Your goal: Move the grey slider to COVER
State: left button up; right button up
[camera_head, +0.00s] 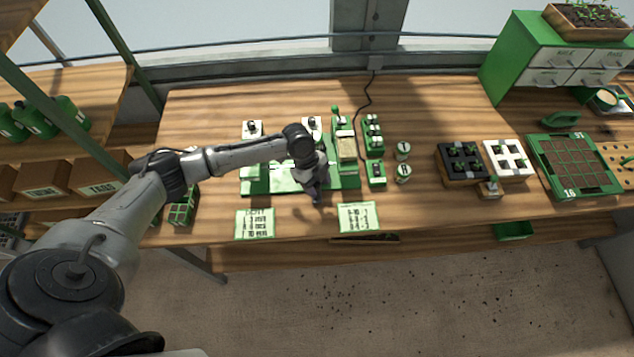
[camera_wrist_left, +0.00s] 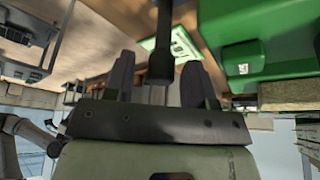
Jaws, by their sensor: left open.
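The green seeder base (camera_head: 255,186) lies on the bench, partly hidden by my left arm. My left gripper (camera_head: 316,196) points down over the front of this base, with its jaws apart. In the left wrist view my left gripper (camera_wrist_left: 158,80) shows two dark fingers. A dark grey rod with a thicker end (camera_wrist_left: 161,68) stands between them, with gaps on both sides. It may be the grey slider's handle, but I cannot tell for sure. In the head view the slider and any COVER label are hidden or too small to make out.
Two printed cards (camera_head: 255,224) (camera_head: 358,217) lie at the bench's front edge. Green control boxes (camera_head: 376,173) and two round pieces (camera_head: 403,172) stand right of the base. A black plant tray (camera_head: 442,156) and a green seed tray (camera_head: 601,190) are further right.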

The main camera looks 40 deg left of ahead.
pick_arm(q)
jog(key=shift+c, duration=0.2)
grip_shut()
dwell(0.3)
